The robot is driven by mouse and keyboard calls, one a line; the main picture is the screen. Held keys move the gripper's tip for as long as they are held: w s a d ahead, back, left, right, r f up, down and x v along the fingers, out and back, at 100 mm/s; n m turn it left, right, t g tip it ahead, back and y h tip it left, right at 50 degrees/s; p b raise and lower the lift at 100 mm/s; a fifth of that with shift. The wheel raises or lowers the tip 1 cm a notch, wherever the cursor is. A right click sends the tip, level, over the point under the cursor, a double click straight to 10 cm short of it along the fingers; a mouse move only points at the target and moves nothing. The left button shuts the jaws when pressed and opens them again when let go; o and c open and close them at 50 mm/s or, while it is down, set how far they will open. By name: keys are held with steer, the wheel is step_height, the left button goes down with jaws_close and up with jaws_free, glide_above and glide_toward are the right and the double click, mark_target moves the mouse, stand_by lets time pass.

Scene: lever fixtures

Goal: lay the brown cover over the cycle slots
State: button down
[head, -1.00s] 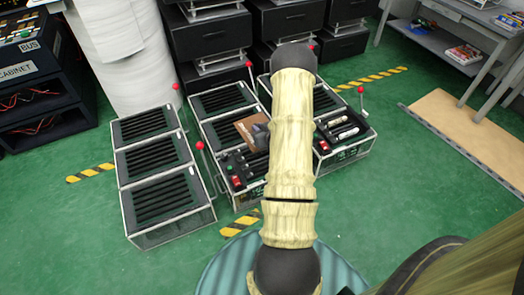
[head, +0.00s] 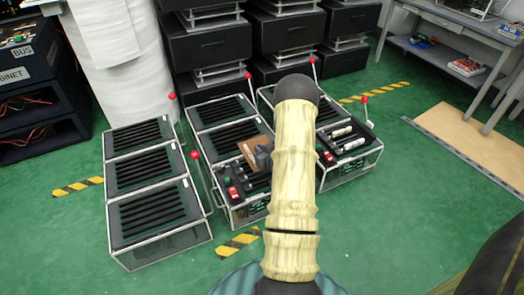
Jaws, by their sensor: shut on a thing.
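The brown cover (head: 249,148) is a small flat piece over the middle slotted unit, just behind its front control panel. My gripper (head: 264,156), dark grey, is at the cover's right edge and is shut on it. My pale arm hides part of the gripper and the right side of the unit. The middle unit (head: 218,131) has rows of black slots, and its front panel has red and green buttons (head: 232,192). I cannot tell whether the cover touches the slots or hangs just above them.
A slotted unit (head: 145,172) stands at left, and another (head: 352,160) at right holds pale cylinders. Upright levers with red knobs (head: 195,155) rise beside the units. Black drawer stacks (head: 210,42) stand behind.

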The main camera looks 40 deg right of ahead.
steer(key=shift+f+b, duration=2.55)
steer(key=shift+f, duration=1.8)
steer(key=c, duration=1.3)
jaws_free()
steer(key=shift+s+r, duration=0.1)
steer(key=shift+s, duration=0.05)
steer(key=p+v, duration=0.8)
steer(key=v, duration=0.9)
steer(key=shift+s+p, duration=0.1)
steer(key=shift+p, duration=0.2)
